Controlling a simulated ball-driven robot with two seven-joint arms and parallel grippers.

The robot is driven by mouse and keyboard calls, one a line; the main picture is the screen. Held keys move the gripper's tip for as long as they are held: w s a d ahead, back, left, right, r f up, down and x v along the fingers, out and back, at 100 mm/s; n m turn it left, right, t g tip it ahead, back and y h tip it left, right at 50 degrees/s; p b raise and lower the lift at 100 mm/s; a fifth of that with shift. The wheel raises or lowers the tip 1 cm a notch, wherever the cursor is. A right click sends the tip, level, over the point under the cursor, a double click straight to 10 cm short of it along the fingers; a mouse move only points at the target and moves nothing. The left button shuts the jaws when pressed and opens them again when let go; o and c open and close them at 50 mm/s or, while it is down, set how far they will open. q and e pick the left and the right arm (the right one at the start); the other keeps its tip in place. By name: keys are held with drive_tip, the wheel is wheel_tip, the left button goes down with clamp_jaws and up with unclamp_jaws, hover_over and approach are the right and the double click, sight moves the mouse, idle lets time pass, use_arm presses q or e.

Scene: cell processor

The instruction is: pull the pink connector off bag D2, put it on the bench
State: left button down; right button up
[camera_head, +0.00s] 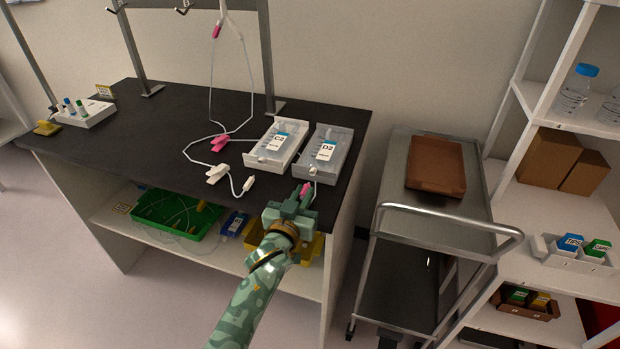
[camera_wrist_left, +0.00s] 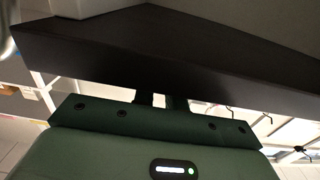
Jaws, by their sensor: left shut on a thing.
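Bag D2 (camera_head: 333,168), a clear bag with a white and blue label, lies on the black bench (camera_head: 180,118) near its right end. A short tube leads from its front end toward the pink connector (camera_head: 306,188) at the bench's front edge. My left gripper (camera_head: 299,193) is shut on the pink connector, just in front of the bag. Its fingers hide part of the connector, so I cannot tell whether it is still joined to the bag's tube. In the left wrist view, the fingers (camera_wrist_left: 161,101) show below the dark bench edge (camera_wrist_left: 150,50); the connector is hidden there.
Bag C2 (camera_head: 278,142) lies left of D2. Tubing with a pink clamp (camera_head: 219,142) and white clamps (camera_head: 216,173) spreads left of C2. A tube rack (camera_head: 85,114) stands at the far left. The bench between is mostly clear. A metal cart (camera_head: 477,207) stands to the right.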

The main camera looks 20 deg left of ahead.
use_arm(q)
drive_tip(key=shift+f+b, duration=0.4)
drive_tip(key=shift+f, duration=0.3)
use_arm(e)
drive_tip(key=shift+s+f, duration=0.1)
drive_tip(key=shift+f, duration=0.3)
use_arm(q)
drive_tip(key=c, duration=1.3)
unclamp_jaws()
drive_tip(key=shift+c, duration=0.2)
use_arm(e)
drive_tip(key=shift+r, duration=0.1)
